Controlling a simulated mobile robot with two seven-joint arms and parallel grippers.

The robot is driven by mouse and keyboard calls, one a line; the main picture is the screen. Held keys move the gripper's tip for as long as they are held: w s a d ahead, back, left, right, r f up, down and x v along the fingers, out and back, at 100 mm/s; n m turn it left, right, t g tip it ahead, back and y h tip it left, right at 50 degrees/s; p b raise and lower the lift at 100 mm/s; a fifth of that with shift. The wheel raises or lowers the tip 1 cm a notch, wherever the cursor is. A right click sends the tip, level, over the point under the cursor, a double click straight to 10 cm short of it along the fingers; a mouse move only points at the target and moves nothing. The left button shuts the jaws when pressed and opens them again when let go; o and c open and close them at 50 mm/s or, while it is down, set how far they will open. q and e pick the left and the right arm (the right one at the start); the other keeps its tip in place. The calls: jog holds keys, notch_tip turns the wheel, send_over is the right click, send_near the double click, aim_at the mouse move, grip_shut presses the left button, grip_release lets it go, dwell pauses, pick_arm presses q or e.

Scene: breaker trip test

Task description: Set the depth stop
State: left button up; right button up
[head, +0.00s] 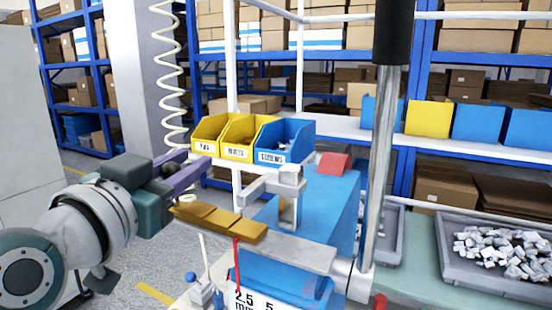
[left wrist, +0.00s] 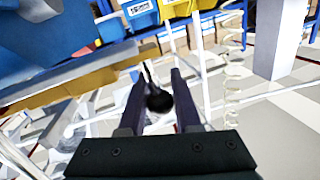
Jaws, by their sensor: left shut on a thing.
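My left gripper (head: 180,173) reaches in from the left, beside the end of a grey flat bar (head: 300,252) with brass-coloured blocks (head: 222,221) on it. In the left wrist view its two dark fingers (left wrist: 159,88) are closed around a round black knob (left wrist: 159,102) on a thin stem. The bar runs in front of a blue machine body (head: 325,205). A white scale card (head: 255,299) marked 2.5 and 5 mm stands below, with a red pointer (head: 237,260) above it. Which part is the depth stop I cannot tell. My right gripper is out of view.
A steel rod with a black grip (head: 393,35) rises at the right of the machine. Yellow and blue bins (head: 285,140) stand behind. A grey tray of metal parts (head: 500,250) lies at the right. A coiled white cable (head: 172,85) hangs behind my left arm.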

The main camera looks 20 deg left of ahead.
pick_arm(q)
grip_shut()
dwell(0.8)
